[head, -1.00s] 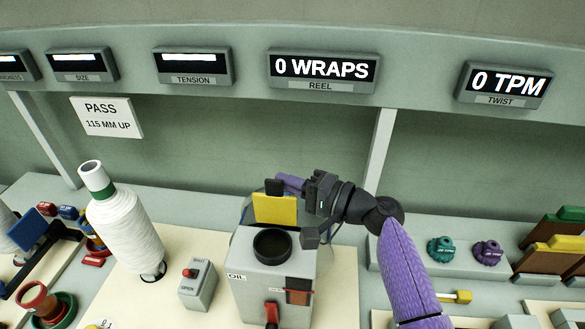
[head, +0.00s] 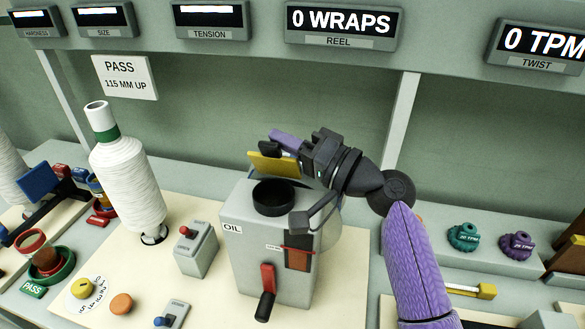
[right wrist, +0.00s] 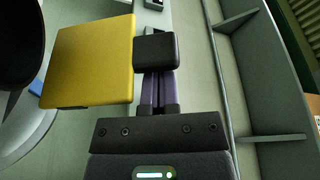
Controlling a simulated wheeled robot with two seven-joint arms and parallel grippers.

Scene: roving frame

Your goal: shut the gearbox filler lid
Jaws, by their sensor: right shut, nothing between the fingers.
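The yellow filler lid (head: 273,163) stands open at the back of the grey gearbox (head: 250,235), behind the black round filler neck (head: 275,197). It looks foreshortened and tilted, and its exact angle is unclear. A black tab (head: 267,148) sits on its far edge. My right gripper (head: 285,141) is shut and empty, with its purple fingers at or just behind the tab. In the right wrist view the lid (right wrist: 88,58) fills the left, and the tab (right wrist: 156,50) covers the fingertips (right wrist: 158,78). Contact cannot be told for certain. My left gripper is out of view.
A teal knob (head: 463,237) and a purple knob (head: 515,246) lie right, beyond my purple forearm.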

